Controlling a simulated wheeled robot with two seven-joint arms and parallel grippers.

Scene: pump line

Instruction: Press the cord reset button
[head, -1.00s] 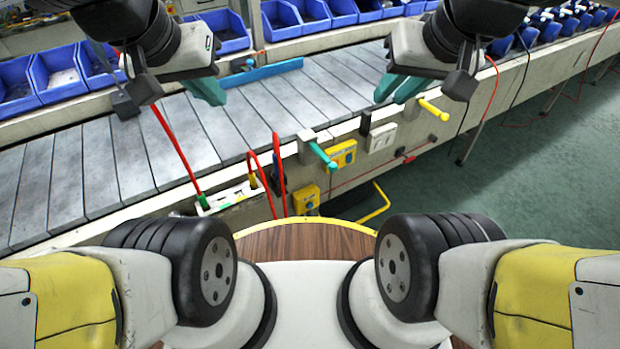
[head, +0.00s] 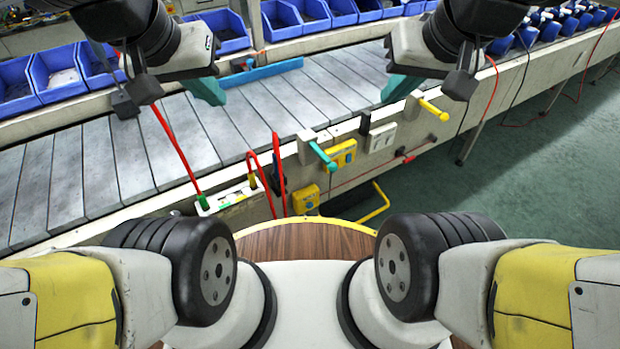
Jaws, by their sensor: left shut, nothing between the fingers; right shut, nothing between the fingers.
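My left gripper (head: 207,91), with teal fingers, is shut and empty above the conveyor at the upper left. My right gripper (head: 398,89), also teal-fingered, is shut and empty above the conveyor's near edge. The cord reset button cannot be singled out at this size. A red fitting on a thin red cord (head: 408,158) sits low on the conveyor's side, below and apart from my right gripper. A yellow control box (head: 341,153) is mounted to its left, and another yellow box (head: 306,199) sits lower down.
A teal-handled lever (head: 322,156) and a yellow-handled lever (head: 432,110) stick out from the conveyor side. A white switch box (head: 382,137) sits between them. Red hoses (head: 178,148) rise at the left. Blue bins (head: 62,73) line the far side. Green floor (head: 520,200) is open at right.

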